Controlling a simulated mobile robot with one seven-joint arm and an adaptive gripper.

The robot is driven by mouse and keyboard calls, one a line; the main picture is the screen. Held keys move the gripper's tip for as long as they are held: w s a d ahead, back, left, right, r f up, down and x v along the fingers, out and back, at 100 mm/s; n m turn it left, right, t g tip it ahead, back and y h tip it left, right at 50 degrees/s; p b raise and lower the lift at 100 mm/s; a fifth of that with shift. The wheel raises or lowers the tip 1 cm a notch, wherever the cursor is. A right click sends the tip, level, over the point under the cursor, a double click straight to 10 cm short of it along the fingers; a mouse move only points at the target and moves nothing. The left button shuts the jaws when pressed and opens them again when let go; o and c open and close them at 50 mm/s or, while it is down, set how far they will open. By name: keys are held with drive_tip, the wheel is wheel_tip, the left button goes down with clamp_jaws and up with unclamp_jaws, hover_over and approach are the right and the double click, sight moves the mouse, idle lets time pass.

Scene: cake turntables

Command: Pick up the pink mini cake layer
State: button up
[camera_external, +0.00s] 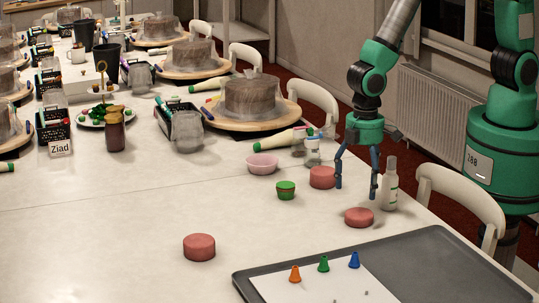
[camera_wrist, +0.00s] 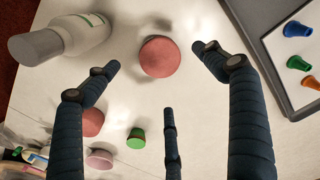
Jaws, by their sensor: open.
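Three pink mini cake layers, short round discs, lie on the white table in the external view: one beside the bottle (camera_external: 359,217), one farther back (camera_external: 322,177), one at front left (camera_external: 199,247). My gripper (camera_external: 357,188) points down with its dark fingers spread open and empty, above the table near the bottle. In the wrist view, a pink layer (camera_wrist: 160,56) lies between the two side fingertips of my gripper (camera_wrist: 156,57), untouched as far as I can see. Another layer (camera_wrist: 92,121) shows at lower left, partly behind the left finger.
A white bottle (camera_external: 390,184) stands close right of my gripper. A dark tray (camera_external: 430,250) with coloured piping tips is in front. Cake turntables (camera_external: 250,122) fill the back.

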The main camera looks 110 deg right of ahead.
sight(359, 213)
drive_tip(key=shift+f, duration=1.45)
drive_tip(key=shift+f+b, duration=0.9)
drive_tip(key=shift+f, duration=1.7)
drive_tip(key=shift+c, duration=0.3)
drive_tip(key=c, duration=1.1)
